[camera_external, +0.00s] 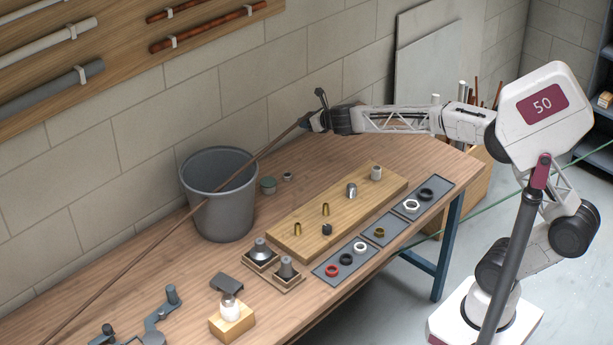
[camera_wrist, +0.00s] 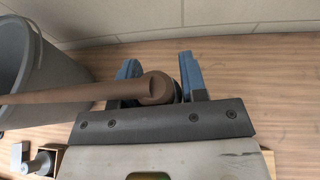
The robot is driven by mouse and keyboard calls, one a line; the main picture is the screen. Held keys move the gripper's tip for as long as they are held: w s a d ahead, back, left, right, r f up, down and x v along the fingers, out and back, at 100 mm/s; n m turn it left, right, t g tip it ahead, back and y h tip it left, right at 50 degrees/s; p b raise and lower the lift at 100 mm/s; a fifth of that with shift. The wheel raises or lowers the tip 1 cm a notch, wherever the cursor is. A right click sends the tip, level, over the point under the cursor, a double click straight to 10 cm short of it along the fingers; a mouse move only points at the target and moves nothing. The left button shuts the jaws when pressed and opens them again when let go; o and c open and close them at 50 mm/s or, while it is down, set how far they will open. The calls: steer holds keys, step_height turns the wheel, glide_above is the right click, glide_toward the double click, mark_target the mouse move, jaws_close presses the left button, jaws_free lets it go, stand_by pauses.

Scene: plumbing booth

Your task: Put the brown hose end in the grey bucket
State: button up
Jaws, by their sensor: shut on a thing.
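The brown hose (camera_external: 120,268) runs in a nearly straight line from the lower left of the external view up to my gripper (camera_external: 308,122). In that view it crosses in front of the grey bucket (camera_external: 224,217) and its opening. My gripper is shut on the hose near its end, above the table and to the right of the bucket. In the wrist view the round brown hose end (camera_wrist: 156,88) lies between the blue fingers of my gripper (camera_wrist: 161,72). The bucket (camera_wrist: 13,60) shows at the left there, upright. Its inside bottom is hidden.
A wooden board (camera_external: 330,222) with small fittings lies right of the bucket. The block wall is close behind.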

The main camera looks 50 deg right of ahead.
steer(key=s+a+n+g+y, duration=0.1)
steer(key=s+a+n+y, duration=0.1)
steer(key=s+a, duration=0.55)
steer(key=s+a+n+g+y, duration=0.15)
steer(key=s+a, duration=0.25)
steer(key=a, duration=0.7)
steer(key=s+a+n+y, duration=0.3)
steer(key=s+a, duration=0.2)
steer(key=a, duration=0.5)
steer(key=s+a+n+g+y, duration=0.25)
steer(key=s+a, duration=0.55)
steer(key=s, duration=0.5)
steer(key=s+a+n+g+y, duration=0.25)
steer(key=s+a, duration=0.55)
steer(key=s, duration=0.6)
steer(key=shift+n, duration=0.35)
steer(key=f, duration=2)
steer(key=shift+w+d+f, duration=0.15)
steer(key=shift+w+d, duration=0.05)
steer(key=shift+w, duration=0.15)
steer(key=shift+w+a+f, duration=0.25)
steer(key=shift+w+a, duration=1.5)
steer(key=shift+a, duration=0.25)
steer(key=shift+w+a+f, duration=0.2)
steer(key=shift+w+a, duration=1.55)
steer(key=shift+a, duration=0.25)
steer(key=shift+w+a+f, duration=0.25)
steer(key=shift+w+a, duration=1.5)
steer(key=shift+a, duration=0.25)
steer(key=shift+f, duration=0.1)
